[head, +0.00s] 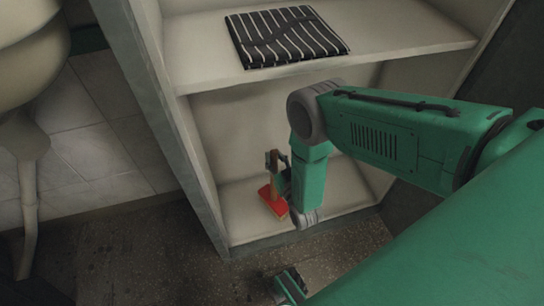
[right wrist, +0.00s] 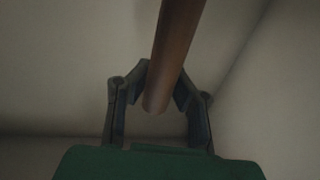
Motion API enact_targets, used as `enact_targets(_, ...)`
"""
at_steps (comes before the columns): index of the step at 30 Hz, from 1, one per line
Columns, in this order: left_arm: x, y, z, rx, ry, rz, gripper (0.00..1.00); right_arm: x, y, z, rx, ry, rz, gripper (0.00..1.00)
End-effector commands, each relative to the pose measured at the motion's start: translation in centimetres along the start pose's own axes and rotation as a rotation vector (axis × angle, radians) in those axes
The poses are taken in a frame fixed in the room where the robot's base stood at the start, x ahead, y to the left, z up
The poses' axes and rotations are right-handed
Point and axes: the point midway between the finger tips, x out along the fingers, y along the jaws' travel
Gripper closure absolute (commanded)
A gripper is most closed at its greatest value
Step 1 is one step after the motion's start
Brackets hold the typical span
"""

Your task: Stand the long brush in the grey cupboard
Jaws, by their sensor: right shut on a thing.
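The long brush (head: 274,198) has a brown wooden handle and a red head. In the head view it is inside the lower compartment of the grey cupboard (head: 165,90), near the left wall, roughly upright with its head down by the cupboard floor. I cannot tell whether the head touches the floor. My right gripper (head: 274,170) is shut on the handle. In the right wrist view the brown handle (right wrist: 174,55) runs between the two dark fingers (right wrist: 160,100). A small green and dark part (head: 290,284) at the bottom edge may be my left gripper; its fingers are unclear.
A folded dark cloth with white stripes (head: 288,38) lies on the shelf (head: 400,38) above. My right forearm reaches in under that shelf's front edge. A pale basin (head: 30,55) is at the far left. The cupboard floor (head: 335,190) is clear right of the brush.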

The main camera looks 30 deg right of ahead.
Motion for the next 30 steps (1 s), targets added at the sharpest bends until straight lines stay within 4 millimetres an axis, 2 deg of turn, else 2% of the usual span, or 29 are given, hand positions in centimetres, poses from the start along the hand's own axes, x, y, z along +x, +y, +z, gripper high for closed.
enact_targets(5,-0.1,0.0,0.1,0.000,-0.001,0.000,0.37,-0.1,0.0,0.2,0.000,-0.005,0.000,1.00)
enact_targets(6,0.0,0.0,0.1,0.000,-0.001,0.000,0.37,-0.2,0.0,0.2,0.000,-0.007,0.000,0.79)
enact_targets(7,-0.1,0.0,0.0,0.000,-0.001,0.000,0.37,-0.2,0.0,0.2,0.000,-0.007,0.000,0.68)
enact_targets(8,-0.1,0.0,0.0,0.000,-0.001,0.000,0.37,-0.1,0.0,0.2,0.000,-0.006,0.000,0.64)
enact_targets(17,-0.1,0.0,0.0,0.000,-0.001,0.000,0.37,-0.1,0.0,0.1,0.000,-0.005,0.000,0.64)
enact_targets(20,-0.5,0.0,0.0,0.000,-0.001,0.000,0.37,-0.7,0.0,0.0,0.000,-0.008,0.000,0.64)
enact_targets(23,-1.1,0.0,0.0,0.000,-0.001,0.000,0.37,-2.2,0.0,-0.1,0.000,-0.010,0.000,0.64)
enact_targets(30,-3.1,0.0,-0.1,0.000,-0.001,0.000,0.37,-7.4,0.0,-0.2,0.000,-0.011,0.000,0.64)
